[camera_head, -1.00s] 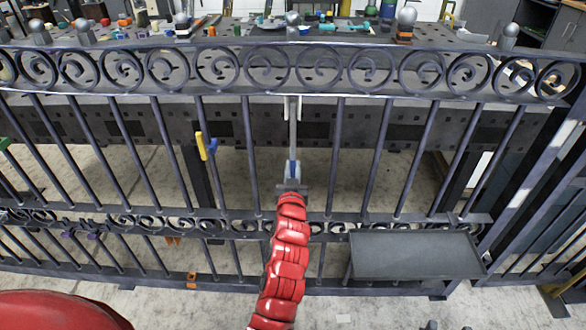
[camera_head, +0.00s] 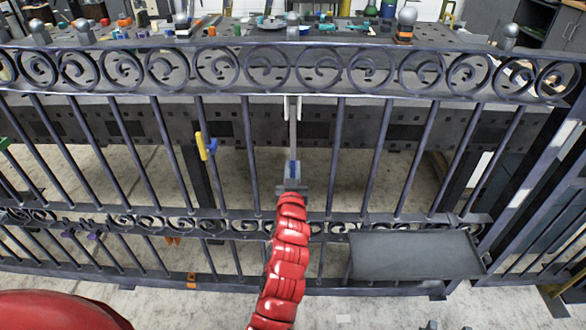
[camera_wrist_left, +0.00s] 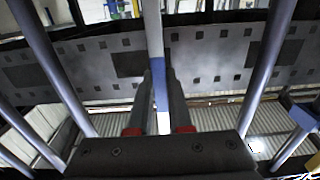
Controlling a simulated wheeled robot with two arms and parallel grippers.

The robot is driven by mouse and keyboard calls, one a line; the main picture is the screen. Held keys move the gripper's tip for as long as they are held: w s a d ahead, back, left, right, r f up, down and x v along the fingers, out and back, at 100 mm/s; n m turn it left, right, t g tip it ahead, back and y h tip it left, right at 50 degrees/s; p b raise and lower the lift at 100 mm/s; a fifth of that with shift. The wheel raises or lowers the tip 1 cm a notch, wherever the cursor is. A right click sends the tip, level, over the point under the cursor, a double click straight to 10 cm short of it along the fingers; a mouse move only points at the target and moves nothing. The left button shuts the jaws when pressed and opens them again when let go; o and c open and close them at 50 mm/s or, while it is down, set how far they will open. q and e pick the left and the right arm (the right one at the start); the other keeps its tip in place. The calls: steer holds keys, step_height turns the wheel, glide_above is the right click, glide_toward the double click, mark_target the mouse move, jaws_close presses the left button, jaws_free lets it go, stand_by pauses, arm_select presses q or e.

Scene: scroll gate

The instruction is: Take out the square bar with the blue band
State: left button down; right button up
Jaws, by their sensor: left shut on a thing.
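The square bar (camera_head: 293,130) is pale grey and stands upright in the middle of the dark gate, below the upper scroll row. Its blue band (camera_head: 294,169) is low on the visible part, just above my left gripper (camera_head: 292,182). In the left wrist view the bar (camera_wrist_left: 152,40) runs down between the two dark fingers of my left gripper (camera_wrist_left: 160,88), which is shut on it around the blue band (camera_wrist_left: 161,97). My right gripper is not in view.
Round dark gate bars (camera_head: 249,155) stand on both sides of the square bar. A grey tray (camera_head: 415,256) sits at the gate's lower right. A yellow and blue clamp (camera_head: 204,146) is on a bar to the left. A perforated workbench (camera_head: 400,130) stands behind.

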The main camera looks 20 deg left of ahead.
arm_select(q)
steer(key=shift+r, duration=0.3)
steer(key=shift+r+p, duration=0.3)
steer(key=shift+r, duration=0.35)
steer(key=shift+v, duration=1.8)
stand_by(0.4)
steer(key=b+v, duration=0.2)
steer(key=v, duration=1)
stand_by(0.9)
steer(key=shift+w, duration=0.1)
